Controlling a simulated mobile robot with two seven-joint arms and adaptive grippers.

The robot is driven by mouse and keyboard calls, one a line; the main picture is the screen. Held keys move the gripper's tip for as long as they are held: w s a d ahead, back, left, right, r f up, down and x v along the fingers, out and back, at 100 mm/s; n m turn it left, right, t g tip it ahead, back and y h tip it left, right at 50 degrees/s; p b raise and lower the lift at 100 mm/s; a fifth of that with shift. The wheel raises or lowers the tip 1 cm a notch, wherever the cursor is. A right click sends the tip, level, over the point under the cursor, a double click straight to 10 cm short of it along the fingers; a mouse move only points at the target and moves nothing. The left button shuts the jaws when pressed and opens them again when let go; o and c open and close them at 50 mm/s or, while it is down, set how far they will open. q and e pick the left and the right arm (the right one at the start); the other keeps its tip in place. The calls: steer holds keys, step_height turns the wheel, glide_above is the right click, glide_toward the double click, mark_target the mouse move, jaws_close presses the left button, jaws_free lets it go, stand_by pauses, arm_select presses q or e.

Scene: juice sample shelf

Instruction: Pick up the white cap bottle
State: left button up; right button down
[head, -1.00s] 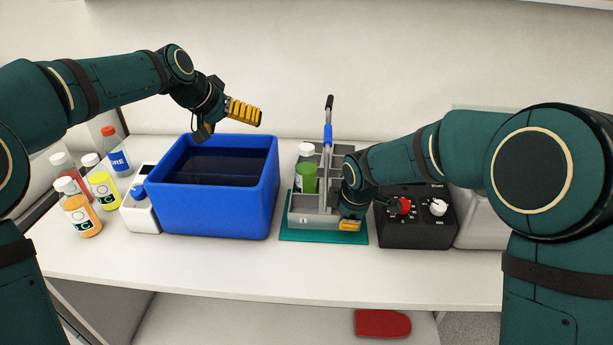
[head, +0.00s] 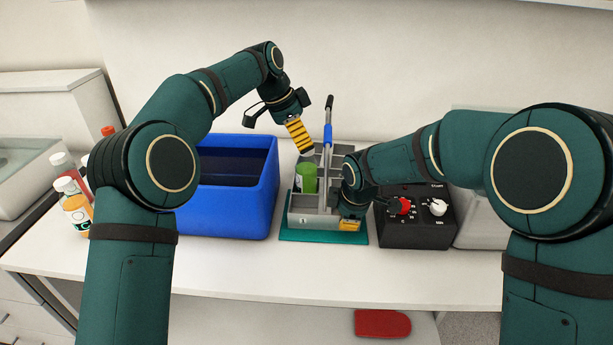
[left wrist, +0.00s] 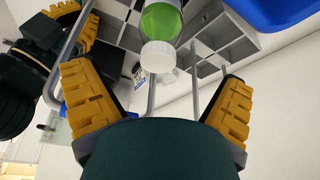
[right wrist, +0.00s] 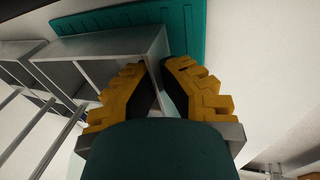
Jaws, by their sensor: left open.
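A bottle with green contents (head: 306,180) and a white cap stands in a compartment of the grey caddy (head: 315,221); its cap is mostly hidden in the head view. In the left wrist view the white cap (left wrist: 158,57) shows ahead, between the spread fingers. My left gripper (head: 303,150) is open, just above the bottle; the fingers seem apart from it. My right gripper (head: 350,224) is at the caddy's near right corner, its fingers (right wrist: 158,68) closed on the caddy wall.
A blue bin (head: 235,205) stands left of the caddy. Several other bottles, including an orange one (head: 77,208), are at the far left, partly behind my left arm. A black box with knobs (head: 418,232) is right. The caddy has a tall handle (head: 328,135).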

mark_target(309, 158)
arm_select(q)
steer(key=x, duration=0.7)
steer(key=shift+s+a+f, duration=0.1)
steer(key=shift+s+f, duration=0.1)
steer(key=shift+f, duration=0.05)
steer(key=c, duration=1.5)
steer(key=shift+r, duration=0.15)
